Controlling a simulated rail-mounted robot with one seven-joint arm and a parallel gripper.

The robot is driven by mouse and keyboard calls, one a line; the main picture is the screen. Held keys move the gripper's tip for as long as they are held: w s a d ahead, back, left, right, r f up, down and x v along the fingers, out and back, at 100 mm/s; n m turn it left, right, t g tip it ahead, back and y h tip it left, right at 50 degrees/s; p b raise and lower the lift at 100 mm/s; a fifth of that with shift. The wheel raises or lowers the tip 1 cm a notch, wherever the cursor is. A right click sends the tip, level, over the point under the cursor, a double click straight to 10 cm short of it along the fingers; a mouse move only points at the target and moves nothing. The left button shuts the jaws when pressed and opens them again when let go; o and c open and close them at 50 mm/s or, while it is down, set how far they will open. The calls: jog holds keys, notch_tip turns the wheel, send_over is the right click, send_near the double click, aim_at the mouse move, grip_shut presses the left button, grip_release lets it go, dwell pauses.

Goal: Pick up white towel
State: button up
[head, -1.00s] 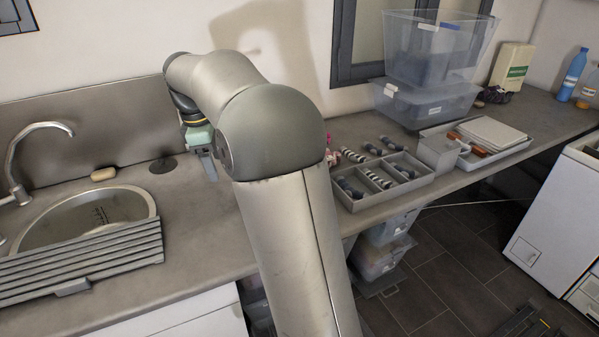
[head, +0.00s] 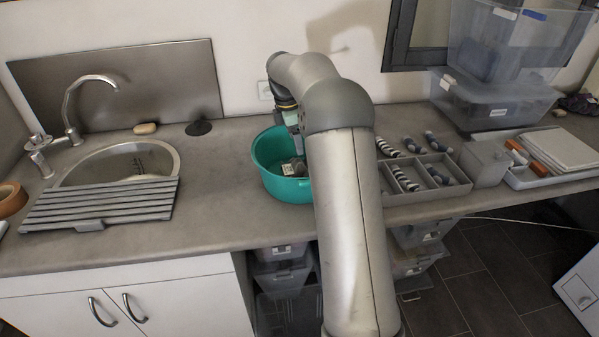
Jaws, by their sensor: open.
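A green basin (head: 283,187) stands on the counter, partly hidden behind my arm. A small pale grey-white thing (head: 289,169) lies in it; I cannot tell whether it is the white towel. No other thing in view is clearly a white towel. My gripper (head: 298,148) points down over the basin, with its fingers near or inside the rim. It is open. The fingertips are small and partly covered by my arm, so contact with anything in the basin cannot be told.
A sink (head: 125,163) with a faucet and a grey slatted rack (head: 100,204) is at left. A divided grey tray (head: 428,180) with striped items is right of my arm. Clear plastic bins (head: 497,103) stand at the back right. Counter between rack and basin is clear.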

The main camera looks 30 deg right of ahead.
aim_at(299, 160)
jog(key=f, duration=0.2)
jog(key=f+p, duration=0.1)
jog(key=f, duration=0.2)
jog(key=d+f, duration=0.1)
jog(key=f, duration=0.1)
jog(key=shift+f+p, duration=0.15)
jog(key=shift+p, duration=0.2)
jog(key=shift+c, duration=0.4)
grip_shut()
